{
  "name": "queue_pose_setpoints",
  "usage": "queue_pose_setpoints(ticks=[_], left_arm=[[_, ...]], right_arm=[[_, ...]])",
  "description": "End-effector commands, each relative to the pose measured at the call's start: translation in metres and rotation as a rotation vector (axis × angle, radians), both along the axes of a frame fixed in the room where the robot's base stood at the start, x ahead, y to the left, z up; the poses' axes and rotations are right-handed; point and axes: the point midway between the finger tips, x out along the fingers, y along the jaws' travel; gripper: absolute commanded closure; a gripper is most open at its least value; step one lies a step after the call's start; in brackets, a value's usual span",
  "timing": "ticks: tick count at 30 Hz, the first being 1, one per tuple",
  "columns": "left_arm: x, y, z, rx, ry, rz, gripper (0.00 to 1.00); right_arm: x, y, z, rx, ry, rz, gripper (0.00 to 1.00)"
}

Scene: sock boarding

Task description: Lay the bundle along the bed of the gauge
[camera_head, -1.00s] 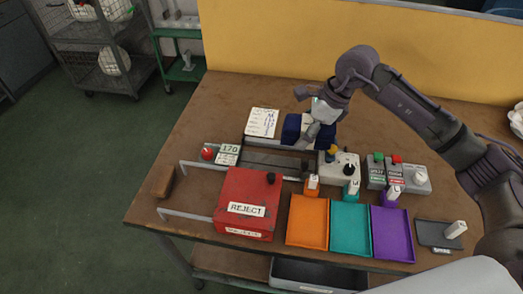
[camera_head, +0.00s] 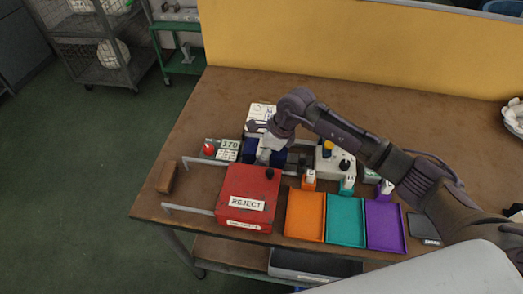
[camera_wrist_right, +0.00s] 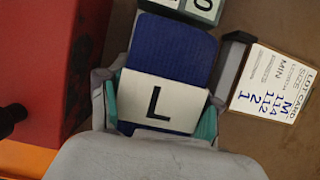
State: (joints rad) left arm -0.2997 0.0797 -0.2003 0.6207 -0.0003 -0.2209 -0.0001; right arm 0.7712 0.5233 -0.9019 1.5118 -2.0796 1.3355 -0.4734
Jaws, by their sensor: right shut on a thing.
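The bundle is dark blue with a white band marked L. It shows in the head view (camera_head: 249,149) and in the right wrist view (camera_wrist_right: 172,50). My right gripper (camera_wrist_right: 158,108) is shut on it across the band, a teal pad on each side. In the head view my right gripper (camera_head: 265,155) is over the gauge (camera_head: 228,145), right of its 170 display. The bundle and the gripper hide most of the gauge's bed. I cannot tell whether the bundle touches the bed. My left gripper is not in view.
The red REJECT box (camera_head: 248,190) stands just in front of the gauge. A lot card (camera_head: 261,111) lies behind it. A grey box with knobs (camera_head: 330,165) stands to the right. Orange (camera_head: 305,216), teal (camera_head: 346,219) and purple (camera_head: 385,226) trays line the front edge.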

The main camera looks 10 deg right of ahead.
Motion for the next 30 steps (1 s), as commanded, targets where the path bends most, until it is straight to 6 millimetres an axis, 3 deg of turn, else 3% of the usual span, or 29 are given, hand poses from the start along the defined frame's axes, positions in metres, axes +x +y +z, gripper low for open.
queue_pose_setpoints(ticks=[7, 8, 12, 23, 26, 30], left_arm=[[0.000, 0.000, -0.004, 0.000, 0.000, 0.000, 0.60], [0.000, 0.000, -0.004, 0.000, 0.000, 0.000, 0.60], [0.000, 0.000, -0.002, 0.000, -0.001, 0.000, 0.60], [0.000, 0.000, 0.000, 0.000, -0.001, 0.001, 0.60], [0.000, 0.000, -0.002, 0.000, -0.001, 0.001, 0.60], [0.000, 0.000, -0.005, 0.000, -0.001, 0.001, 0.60]], right_arm=[[0.001, 0.000, -0.002, 0.000, -0.002, 0.001, 0.82], [0.000, 0.000, -0.002, 0.000, -0.002, 0.001, 0.35], [0.000, 0.000, -0.001, 0.000, -0.002, 0.001, 0.11], [0.000, 0.000, 0.001, 0.000, -0.002, 0.001, 0.11], [0.000, -0.003, 0.008, 0.000, -0.005, -0.001, 0.11], [-0.003, -0.013, 0.031, -0.001, -0.007, 0.000, 0.11]])
